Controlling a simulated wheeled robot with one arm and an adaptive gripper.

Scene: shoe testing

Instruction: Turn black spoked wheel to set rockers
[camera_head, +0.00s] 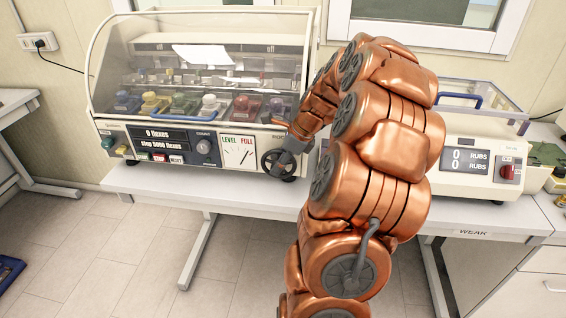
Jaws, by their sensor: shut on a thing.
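The black spoked wheel (272,162) is on the front panel of the flex machine (120,133), at its lower right corner, beside the white LEVEL/FULL gauge (238,150). My gripper (287,150) is at the right side of the wheel, shut on its rim. My copper-coloured arm comes in from below and hides the panel right of the wheel. The fingertips are small and partly hidden here. Inside the clear hood, several coloured rocker pieces (184,103) stand in a row. The panel display (166,140) reads "0 flexes" and "stop 5000 flexes".
A second machine (468,150) with a "0 RUBS" display stands on the bench at the right. The bench's front strip (170,190) left of my arm is clear. A wall socket (38,42) with a cable is at the far left.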

